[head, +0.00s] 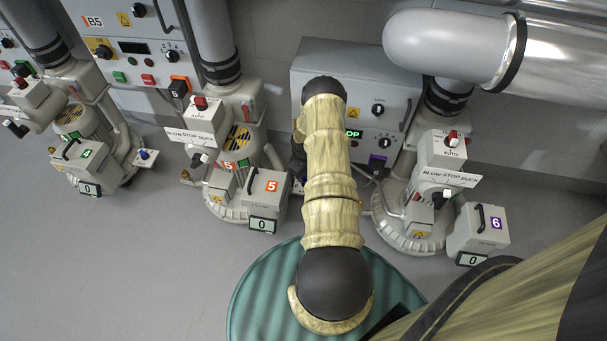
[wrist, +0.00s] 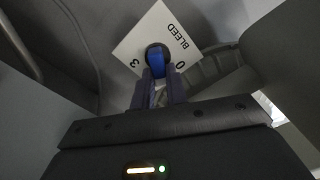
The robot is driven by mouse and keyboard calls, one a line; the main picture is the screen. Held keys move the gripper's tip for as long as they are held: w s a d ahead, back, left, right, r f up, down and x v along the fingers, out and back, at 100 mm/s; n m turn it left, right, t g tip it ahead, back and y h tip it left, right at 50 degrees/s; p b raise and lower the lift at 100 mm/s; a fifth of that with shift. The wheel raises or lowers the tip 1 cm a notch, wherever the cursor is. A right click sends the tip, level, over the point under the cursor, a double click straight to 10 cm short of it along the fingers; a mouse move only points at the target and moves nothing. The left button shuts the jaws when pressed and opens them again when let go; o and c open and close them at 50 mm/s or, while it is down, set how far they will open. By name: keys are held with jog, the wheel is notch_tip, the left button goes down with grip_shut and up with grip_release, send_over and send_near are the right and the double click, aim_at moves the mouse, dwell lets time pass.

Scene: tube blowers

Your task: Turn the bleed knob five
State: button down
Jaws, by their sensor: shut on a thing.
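In the wrist view my gripper (wrist: 160,82) is shut on a blue and dark bleed knob (wrist: 156,60), with a finger on each side of its blue part. Behind the knob is a tilted white plate (wrist: 150,32) lettered BLEED, with 3 at the left and 0 at the right. The blue part stands nearly upright in the picture, between the two figures. In the head view blower five (head: 238,185) has orange 5 labels. My arm reaches past its right side and hides my gripper and the held knob there.
A blue knob on a white plate (head: 145,154) belongs to blower four at the left. Blower six (head: 430,190) stands right of my arm. Grey boxes with counters reading 0 (head: 265,205) stand in front. A cabinet (head: 385,75) is behind my arm. Floor is open at lower left.

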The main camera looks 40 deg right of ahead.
jog(key=shift+a+n, duration=0.1)
jog(key=shift+n, duration=0.5)
jog(key=c, duration=1.4)
grip_release()
notch_tip(320, 180, up, 17)
jog(key=p, duration=0.6)
jog(key=shift+r, duration=0.2)
